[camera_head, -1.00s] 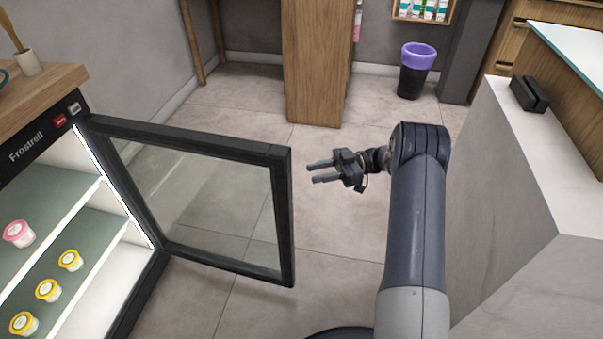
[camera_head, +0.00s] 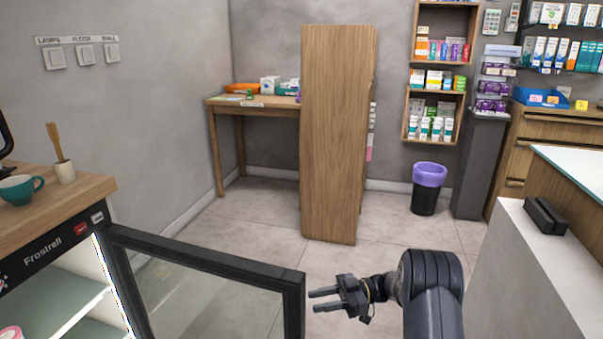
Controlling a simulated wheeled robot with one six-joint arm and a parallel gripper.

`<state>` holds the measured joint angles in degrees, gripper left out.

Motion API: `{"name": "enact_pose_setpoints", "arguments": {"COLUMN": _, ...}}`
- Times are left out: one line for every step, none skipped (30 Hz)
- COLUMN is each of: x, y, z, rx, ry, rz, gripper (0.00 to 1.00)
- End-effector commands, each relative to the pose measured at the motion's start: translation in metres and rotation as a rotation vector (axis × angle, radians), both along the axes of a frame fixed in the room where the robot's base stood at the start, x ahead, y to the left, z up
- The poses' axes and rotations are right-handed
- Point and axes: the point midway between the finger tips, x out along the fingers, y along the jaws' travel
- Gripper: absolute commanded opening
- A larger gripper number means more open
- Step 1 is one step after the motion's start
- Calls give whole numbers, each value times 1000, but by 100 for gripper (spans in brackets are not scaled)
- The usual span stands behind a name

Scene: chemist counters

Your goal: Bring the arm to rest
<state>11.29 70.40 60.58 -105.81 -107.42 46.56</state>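My gripper (camera_head: 323,300) is in the lower middle of the head view, at the end of my dark grey arm (camera_head: 433,290). The fingertips are just right of the open glass door's edge in the picture; I cannot tell the exact gap. The arm is bent, with its lower part out of view at the bottom edge.
The fridge (camera_head: 62,245) at left has its black-framed glass door (camera_head: 205,258) open toward me. A counter (camera_head: 530,265) with a black holder (camera_head: 545,216) stands at right. A wooden panel (camera_head: 335,130), a bin (camera_head: 427,190) and shelves (camera_head: 440,82) are behind, with free floor between.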

Motion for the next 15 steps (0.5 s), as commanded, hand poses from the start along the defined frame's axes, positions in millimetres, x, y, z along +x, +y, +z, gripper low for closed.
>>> {"name": "enact_pose_setpoints", "arguments": {"x": -3, "y": 10, "z": -1, "rx": 1, "ry": 0, "rz": 2, "gripper": 33}}
{"name": "enact_pose_setpoints", "arguments": {"x": -4, "y": 15, "z": -1, "rx": 1, "ry": 0, "rz": 3, "gripper": 33}}
{"name": "enact_pose_setpoints", "arguments": {"x": -5, "y": 22, "z": -1, "rx": 0, "ry": 0, "rz": 2, "gripper": 33}}
{"name": "enact_pose_setpoints", "arguments": {"x": -6, "y": 26, "z": -1, "rx": -1, "ry": 0, "rz": 2, "gripper": 33}}
{"name": "enact_pose_setpoints", "arguments": {"x": -7, "y": 30, "z": -1, "rx": 0, "ry": 1, "rz": 2, "gripper": 33}}
{"name": "enact_pose_setpoints", "arguments": {"x": -8, "y": 35, "z": -1, "rx": 1, "ry": 1, "rz": 2, "gripper": 33}}
{"name": "enact_pose_setpoints", "arguments": {"x": -9, "y": 39, "z": -1, "rx": 1, "ry": 1, "rz": 1, "gripper": 33}}
{"name": "enact_pose_setpoints", "arguments": {"x": -9, "y": 41, "z": -1, "rx": 0, "ry": 0, "rz": 0, "gripper": 33}}
{"name": "enact_pose_setpoints", "arguments": {"x": -10, "y": 45, "z": -1, "rx": 0, "ry": 0, "rz": 0, "gripper": 33}}
{"name": "enact_pose_setpoints", "arguments": {"x": -11, "y": 47, "z": 0, "rx": 0, "ry": 0, "rz": 0, "gripper": 33}}
{"name": "enact_pose_setpoints", "arguments": {"x": -11, "y": 49, "z": 0, "rx": 0, "ry": 1, "rz": 0, "gripper": 33}}
{"name": "enact_pose_setpoints", "arguments": {"x": -12, "y": 51, "z": 0, "rx": 0, "ry": 1, "rz": 0, "gripper": 33}}
{"name": "enact_pose_setpoints", "arguments": {"x": -12, "y": 51, "z": 0, "rx": 0, "ry": 1, "rz": -1, "gripper": 33}}
{"name": "enact_pose_setpoints", "arguments": {"x": -12, "y": 51, "z": 0, "rx": 0, "ry": 1, "rz": -3, "gripper": 33}}
{"name": "enact_pose_setpoints", "arguments": {"x": -12, "y": 51, "z": 0, "rx": 0, "ry": 0, "rz": -4, "gripper": 33}}
